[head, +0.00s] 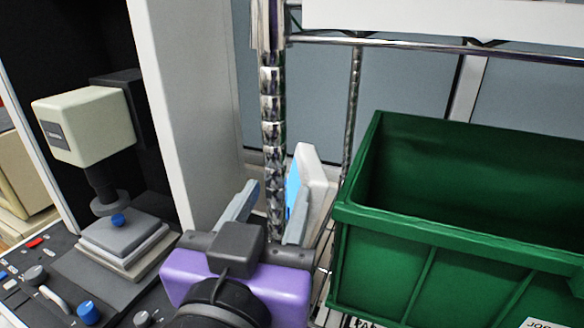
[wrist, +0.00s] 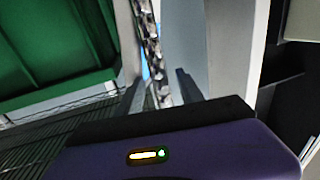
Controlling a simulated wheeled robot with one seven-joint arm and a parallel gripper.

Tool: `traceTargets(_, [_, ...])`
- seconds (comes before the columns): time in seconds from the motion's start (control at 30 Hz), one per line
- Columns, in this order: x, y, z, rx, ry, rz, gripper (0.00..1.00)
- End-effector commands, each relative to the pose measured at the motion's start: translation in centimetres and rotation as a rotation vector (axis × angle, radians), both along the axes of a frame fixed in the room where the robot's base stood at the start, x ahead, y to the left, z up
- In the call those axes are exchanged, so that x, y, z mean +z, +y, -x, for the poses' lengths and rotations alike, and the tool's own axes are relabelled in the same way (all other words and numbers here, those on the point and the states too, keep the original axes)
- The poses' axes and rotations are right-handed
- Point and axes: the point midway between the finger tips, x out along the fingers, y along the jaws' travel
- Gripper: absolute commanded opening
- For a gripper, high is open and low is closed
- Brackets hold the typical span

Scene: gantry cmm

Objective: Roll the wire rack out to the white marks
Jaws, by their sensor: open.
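The wire rack shows in the head view as a chrome corner post (head: 273,140) with ringed grooves, upper rails and a shelf. In the wrist view the post (wrist: 151,50) runs down between the fingers. My purple gripper (head: 268,210) is open at the lower middle of the head view, its two grey fingers on either side of the post. In the wrist view my gripper (wrist: 160,95) also has a finger on each side of it. I cannot tell whether either finger touches the post. The white marks, the floor and the rack's wheels are not visible.
A green bin (head: 430,215) stands on the rack's shelf, right of the post. A white device with a blue screen (head: 297,190) is just behind the right finger. A measuring machine with a beige head (head: 85,125) and a control panel (head: 60,290) stands close on the left.

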Motion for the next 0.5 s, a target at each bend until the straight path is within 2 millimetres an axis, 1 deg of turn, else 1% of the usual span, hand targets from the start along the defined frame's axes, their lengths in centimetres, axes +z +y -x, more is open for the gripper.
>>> traceTargets(0.03, [0.2, -0.2, -0.9, -0.003, 0.002, 0.002, 0.44])
traceTargets(0.2, [0.2, -0.5, -3.1, -0.002, 0.001, 0.002, 0.44])
traceTargets(0.33, [0.1, -0.6, -4.0, 0.000, 0.000, 0.000, 0.44])
traceTargets(0.5, [0.0, -0.7, -4.3, 0.001, 0.000, -0.001, 0.44])
